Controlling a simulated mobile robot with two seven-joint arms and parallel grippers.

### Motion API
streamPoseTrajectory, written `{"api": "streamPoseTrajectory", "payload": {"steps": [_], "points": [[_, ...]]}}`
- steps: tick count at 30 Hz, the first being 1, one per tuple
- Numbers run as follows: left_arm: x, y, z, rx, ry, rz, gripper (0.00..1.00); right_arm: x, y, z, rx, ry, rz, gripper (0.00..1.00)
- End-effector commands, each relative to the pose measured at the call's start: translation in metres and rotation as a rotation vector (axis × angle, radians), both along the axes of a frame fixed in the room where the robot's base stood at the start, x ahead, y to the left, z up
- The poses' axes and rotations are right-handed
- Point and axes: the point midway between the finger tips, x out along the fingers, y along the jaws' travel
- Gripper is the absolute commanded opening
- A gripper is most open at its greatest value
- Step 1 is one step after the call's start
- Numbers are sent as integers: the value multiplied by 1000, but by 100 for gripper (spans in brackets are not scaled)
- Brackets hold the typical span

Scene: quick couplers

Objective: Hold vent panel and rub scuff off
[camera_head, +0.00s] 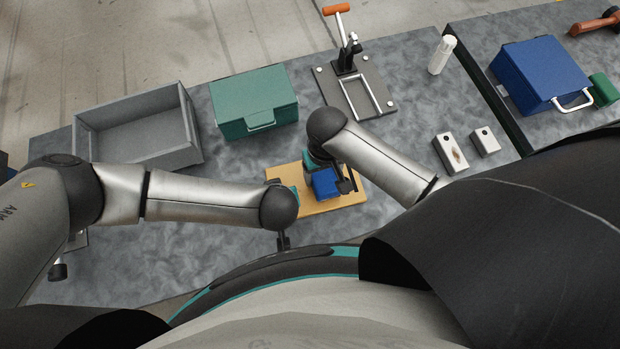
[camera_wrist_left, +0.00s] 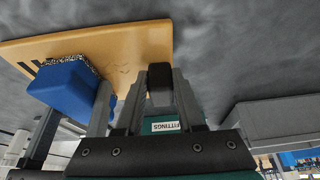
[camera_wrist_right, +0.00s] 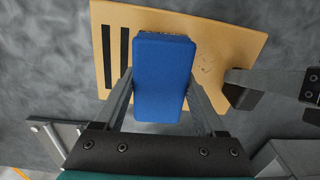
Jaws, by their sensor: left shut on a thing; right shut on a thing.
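The tan vent panel (camera_head: 345,203) lies on the grey bench, with black slots (camera_wrist_right: 114,58) at its left end in the right wrist view. My left gripper (camera_head: 281,186) is shut on the panel's edge; its fingers also show in the left wrist view (camera_wrist_left: 160,88). My right gripper (camera_wrist_right: 165,100) is shut on a blue block (camera_wrist_right: 164,80) with a speckled grey underside. The block is over the panel, between the slots and a faint scuff (camera_wrist_right: 206,62). The scuff also shows in the left wrist view (camera_wrist_left: 124,71), uncovered. I cannot tell whether the block touches the panel.
A grey open bin (camera_head: 190,125) and a closed green box (camera_head: 255,100) stand behind the panel. A clamp fixture (camera_head: 375,97), a white bottle (camera_head: 441,56) and two metal blocks (camera_head: 451,153) are to the right. A blue case (camera_head: 535,75) sits farther right.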

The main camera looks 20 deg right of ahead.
Motion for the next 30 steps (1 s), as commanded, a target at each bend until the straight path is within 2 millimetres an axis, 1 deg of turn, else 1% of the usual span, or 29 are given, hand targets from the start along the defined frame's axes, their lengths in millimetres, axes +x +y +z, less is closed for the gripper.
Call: {"api": "streamPoseTrajectory", "payload": {"steps": [1, 4, 13, 24, 30], "points": [[0, 1, 0, 2, 1, 0, 0, 1, -5, 1, 0, -1, 0, 14], [0, 1, -1, 2, 1, 0, 0, 2, -11, 2, 2, -2, 1, 14], [-1, 1, -1, 4, 2, -1, 0, 2, -10, 2, 3, -4, 1, 14], [-1, 1, -1, 4, 3, -2, 0, 3, -9, -3, 3, -4, 1, 14], [-1, 1, -1, 4, 4, -2, 0, 0, -8, 1, 3, -5, 1, 14]]}}
